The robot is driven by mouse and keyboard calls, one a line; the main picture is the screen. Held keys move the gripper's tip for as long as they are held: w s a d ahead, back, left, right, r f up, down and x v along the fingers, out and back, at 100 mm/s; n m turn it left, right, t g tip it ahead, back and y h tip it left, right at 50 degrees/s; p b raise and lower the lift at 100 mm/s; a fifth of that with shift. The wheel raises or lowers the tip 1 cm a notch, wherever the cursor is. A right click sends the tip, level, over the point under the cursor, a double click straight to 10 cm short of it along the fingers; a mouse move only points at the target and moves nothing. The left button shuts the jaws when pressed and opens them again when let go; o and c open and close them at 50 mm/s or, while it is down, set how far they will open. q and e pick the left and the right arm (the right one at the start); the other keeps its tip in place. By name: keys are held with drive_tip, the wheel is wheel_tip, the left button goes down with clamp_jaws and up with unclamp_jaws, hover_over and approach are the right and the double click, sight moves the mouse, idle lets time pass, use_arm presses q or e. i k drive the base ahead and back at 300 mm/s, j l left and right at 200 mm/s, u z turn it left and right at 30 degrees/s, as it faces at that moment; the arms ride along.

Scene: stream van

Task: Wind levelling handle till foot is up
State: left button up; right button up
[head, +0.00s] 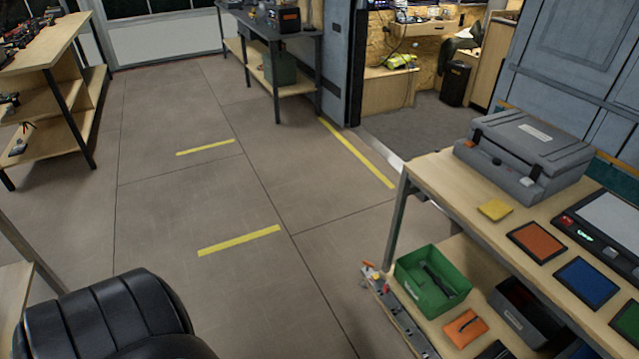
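I cannot make out a levelling handle or a levelling foot for certain in the head view. Neither of my grippers shows. An open-sided doorway at the top right leads into a wood-lined space with a grey floor (420,130), a desk (415,30) and a black bin (455,84).
A workbench (450,175) at right holds a grey case (525,150), a yellow block (495,210) and coloured pads; a green bin (432,280) sits on its lower shelf. A black padded seat (100,318) fills the lower left. Shelving stands upper left. The middle floor (200,200) is clear.

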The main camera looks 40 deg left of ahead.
sight(369, 265)
drive_tip(key=u, duration=0.95)
